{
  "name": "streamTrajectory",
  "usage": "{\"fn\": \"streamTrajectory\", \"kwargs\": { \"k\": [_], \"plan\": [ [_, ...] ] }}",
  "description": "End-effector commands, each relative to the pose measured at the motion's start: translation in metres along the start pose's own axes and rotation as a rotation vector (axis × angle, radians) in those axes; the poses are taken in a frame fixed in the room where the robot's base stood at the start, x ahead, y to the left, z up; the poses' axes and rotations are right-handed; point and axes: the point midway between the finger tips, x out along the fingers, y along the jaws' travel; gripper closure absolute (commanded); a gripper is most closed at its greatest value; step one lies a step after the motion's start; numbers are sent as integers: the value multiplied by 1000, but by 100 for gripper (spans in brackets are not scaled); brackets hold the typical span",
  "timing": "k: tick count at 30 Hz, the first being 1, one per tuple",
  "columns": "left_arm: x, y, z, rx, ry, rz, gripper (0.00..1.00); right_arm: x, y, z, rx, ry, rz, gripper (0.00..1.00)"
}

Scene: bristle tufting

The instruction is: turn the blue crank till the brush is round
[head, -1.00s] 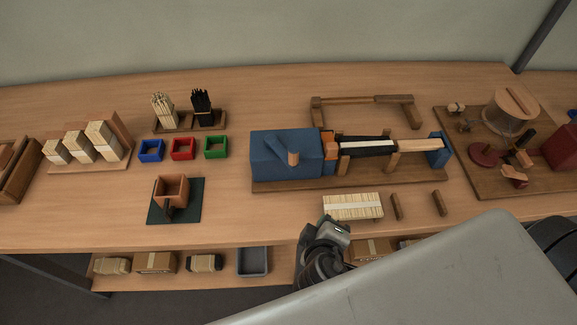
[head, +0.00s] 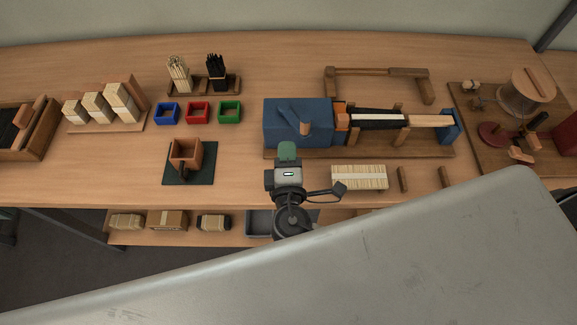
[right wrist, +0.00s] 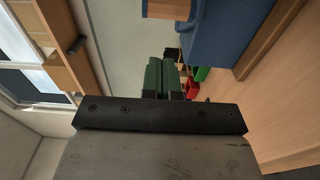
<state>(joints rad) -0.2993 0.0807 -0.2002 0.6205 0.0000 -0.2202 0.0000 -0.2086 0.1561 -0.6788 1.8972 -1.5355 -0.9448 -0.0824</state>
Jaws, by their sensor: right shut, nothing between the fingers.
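The blue crank (head: 287,117) lies along the top of a blue box (head: 275,135), with a wooden knob (head: 305,128) at its near right end. Right of the box, a dark piece with a pale strip (head: 378,118) lies in a wooden holder. I cannot tell if it is the brush, or how round it is. My right gripper (head: 287,150) is shut and empty, in front of the blue box and apart from the knob. Its green fingers (right wrist: 162,76) show in the right wrist view, with the blue box (right wrist: 220,32) above right. My left gripper is out of view.
A block of pale bristles (head: 359,177) lies right of my right gripper. Blue (head: 167,113), red (head: 198,112) and green (head: 229,112) boxes stand left of the machine. A wooden cup on a dark mat (head: 204,170) is nearer. Open table lies between the mat and my gripper.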

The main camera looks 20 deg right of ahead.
Motion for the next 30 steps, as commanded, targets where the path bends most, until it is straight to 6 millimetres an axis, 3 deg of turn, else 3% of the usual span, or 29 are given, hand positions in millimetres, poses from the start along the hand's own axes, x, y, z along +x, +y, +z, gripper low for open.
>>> {"fn": "streamTrajectory", "kwargs": {
  "k": [1,9,30],
  "plan": [
    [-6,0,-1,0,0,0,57,11,4,0,-2,-1,2,100],
    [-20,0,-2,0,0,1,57,32,1,26,-3,-1,-1,100],
    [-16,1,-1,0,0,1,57,36,-2,35,-1,42,-2,100]
  ]
}}
